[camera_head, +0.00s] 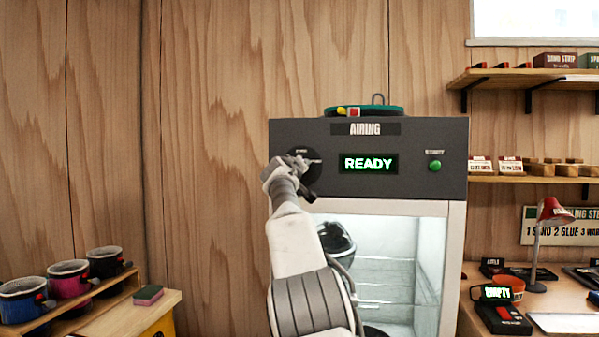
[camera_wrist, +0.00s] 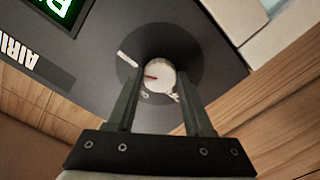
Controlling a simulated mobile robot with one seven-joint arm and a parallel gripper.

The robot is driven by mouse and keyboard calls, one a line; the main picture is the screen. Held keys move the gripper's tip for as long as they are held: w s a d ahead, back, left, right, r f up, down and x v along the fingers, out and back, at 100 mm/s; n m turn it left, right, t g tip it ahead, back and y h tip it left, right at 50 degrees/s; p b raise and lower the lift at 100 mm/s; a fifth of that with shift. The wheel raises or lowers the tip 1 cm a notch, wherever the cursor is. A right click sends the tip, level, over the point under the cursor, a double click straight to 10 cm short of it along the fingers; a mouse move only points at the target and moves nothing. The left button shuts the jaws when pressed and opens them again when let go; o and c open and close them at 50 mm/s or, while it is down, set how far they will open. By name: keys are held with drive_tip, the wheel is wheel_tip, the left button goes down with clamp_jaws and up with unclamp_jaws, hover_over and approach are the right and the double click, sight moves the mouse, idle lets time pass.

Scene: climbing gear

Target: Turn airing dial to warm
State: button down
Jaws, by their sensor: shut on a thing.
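The airing cabinet's dark grey panel (camera_head: 368,129) reads "AIRING" and has a lit green "READY" display (camera_head: 368,163). The dial is a pale round knob (camera_wrist: 160,72) with a red pointer mark, set on a black disc (camera_wrist: 160,38) with small white labels I cannot read. In the wrist view the pointer lies toward the left. My gripper (camera_wrist: 159,82) has its two fingers on either side of the knob, shut on it. In the head view my gripper (camera_head: 305,162) is at the panel's left end and hides most of the dial.
A green button (camera_head: 434,165) sits right of the display. Below is the cabinet's lit glass-fronted chamber (camera_head: 400,260), with a dark item inside.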

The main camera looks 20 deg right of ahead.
drive_tip(key=shift+m, duration=0.6)
drive_tip(key=shift+c, duration=1.4)
unclamp_jaws()
drive_tip(key=shift+b, duration=0.3)
drive_tip(key=b+v, duration=0.9)
drive_tip(key=v, duration=0.8)
drive_tip(key=shift+b, duration=0.35)
drive_tip(key=shift+s+a, duration=0.15)
